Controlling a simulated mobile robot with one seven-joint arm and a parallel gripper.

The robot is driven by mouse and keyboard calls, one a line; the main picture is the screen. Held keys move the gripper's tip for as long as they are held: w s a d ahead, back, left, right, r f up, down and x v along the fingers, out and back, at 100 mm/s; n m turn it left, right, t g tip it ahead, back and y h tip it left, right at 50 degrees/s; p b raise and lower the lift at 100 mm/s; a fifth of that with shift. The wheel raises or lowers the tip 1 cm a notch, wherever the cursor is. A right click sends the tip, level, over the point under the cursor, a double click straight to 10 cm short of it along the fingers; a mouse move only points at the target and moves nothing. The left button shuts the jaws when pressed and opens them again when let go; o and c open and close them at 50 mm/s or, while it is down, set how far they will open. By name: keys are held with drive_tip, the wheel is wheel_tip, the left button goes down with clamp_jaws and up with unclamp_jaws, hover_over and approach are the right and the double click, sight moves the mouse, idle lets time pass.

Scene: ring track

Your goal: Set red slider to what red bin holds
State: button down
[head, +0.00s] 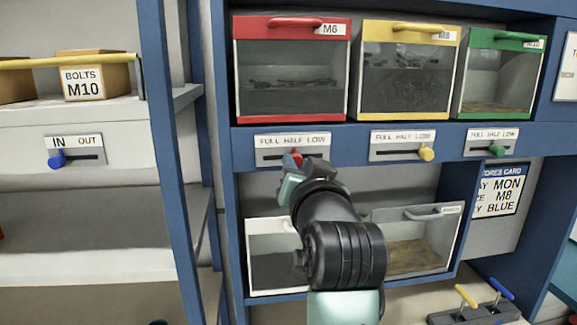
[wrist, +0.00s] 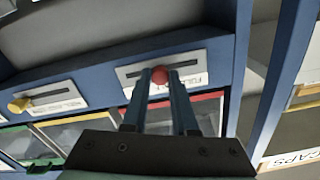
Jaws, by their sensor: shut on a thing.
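The red bin (head: 291,75), labelled M6, has a clear front. Dark pieces inside reach to about mid-height. Below it is a plate (head: 265,141) marked FULL, HALF, LOW. The red slider knob (head: 297,157) is near the middle of its slot, about under HALF. My gripper (head: 290,161) reaches up to this plate and partly covers the knob. In the wrist view, which is turned over, my two fingers (wrist: 159,80) are shut on the red knob (wrist: 159,75), one on each side.
A yellow slider (head: 426,154) sits under LOW below the yellow bin (head: 403,75). A green slider (head: 497,151) is under the green bin (head: 496,80). Clear-fronted lower bins stand behind and beside my arm. A blue post (head: 168,130) rises at the left.

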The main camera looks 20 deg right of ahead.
drive_tip(key=c, duration=0.7)
unclamp_jaws()
drive_tip(key=b+v, duration=0.4)
drive_tip(key=v, duration=0.9)
drive_tip(key=shift+b, duration=0.3)
drive_tip(key=s+a+r+n+t+y, duration=0.1)
drive_tip(key=s+a+r+n+t, duration=0.1)
drive_tip(key=a, duration=0.4)
drive_tip(key=s+a+r+n+t+y, duration=0.2)
drive_tip(key=a+r+t, duration=0.2)
drive_tip(key=a+r, duration=0.2)
drive_tip(key=s+a+r+n+t+y, duration=0.2)
drive_tip(key=s+a+r+t, duration=0.1)
drive_tip(key=a, duration=0.4)
wheel_tip(320, 180, up, 3)
drive_tip(key=shift+s+f+n+t, duration=0.1)
drive_tip(key=shift+f+n+t, duration=0.05)
drive_tip(key=shift+n+t, duration=0.3)
